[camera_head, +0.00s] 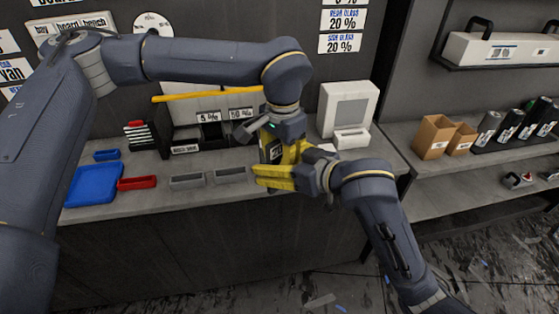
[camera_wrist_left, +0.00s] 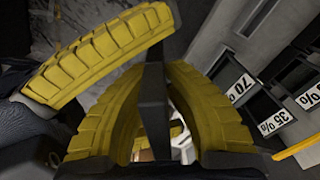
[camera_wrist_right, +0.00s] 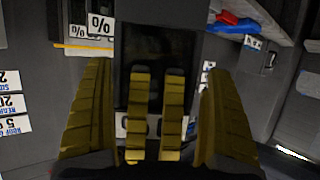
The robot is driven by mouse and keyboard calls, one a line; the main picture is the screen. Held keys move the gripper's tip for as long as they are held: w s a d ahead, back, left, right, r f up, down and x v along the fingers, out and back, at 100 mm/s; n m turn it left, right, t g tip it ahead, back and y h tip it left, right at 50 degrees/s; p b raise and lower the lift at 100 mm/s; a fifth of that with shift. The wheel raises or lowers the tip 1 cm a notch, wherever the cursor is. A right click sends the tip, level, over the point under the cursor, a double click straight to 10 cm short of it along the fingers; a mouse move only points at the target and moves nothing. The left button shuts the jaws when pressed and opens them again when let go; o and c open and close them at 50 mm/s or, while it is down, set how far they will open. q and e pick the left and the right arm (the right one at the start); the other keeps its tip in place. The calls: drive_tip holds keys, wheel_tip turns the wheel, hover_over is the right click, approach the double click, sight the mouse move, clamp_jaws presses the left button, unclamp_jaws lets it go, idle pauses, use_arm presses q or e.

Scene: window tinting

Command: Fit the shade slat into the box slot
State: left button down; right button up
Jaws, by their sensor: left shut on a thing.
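The dark, flat shade slat (camera_wrist_right: 158,62) is gripped between the yellow fingers of my left gripper (camera_head: 272,155). In the left wrist view the slat (camera_wrist_left: 153,95) shows edge-on between the fingers. The slotted box (camera_head: 185,136) stands on the bench, left of the held slat, with percent labels on its front; its slots are partly hidden in the head view. My right gripper (camera_head: 259,177) is open, its fingers pointing left, just in front of and below the left gripper. In the right wrist view its fingers stand apart on either side of the slat; I see no contact.
A yellow bar (camera_head: 205,94) runs along above the box. A blue tray (camera_head: 94,186), a red tray (camera_head: 137,183) and grey trays (camera_head: 188,180) lie at the bench front. Cardboard boxes (camera_head: 434,136) are on the right shelf.

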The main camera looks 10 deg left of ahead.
use_arm(q)
drive_tip(key=shift+w, duration=0.15)
use_arm(e)
drive_tip(key=shift+s+a, duration=0.15)
drive_tip(key=shift+s, duration=0.05)
drive_tip(key=c, duration=0.8)
use_arm(q)
drive_tip(key=c, duration=1.4)
unclamp_jaws()
use_arm(e)
drive_tip(key=shift+w, duration=0.1)
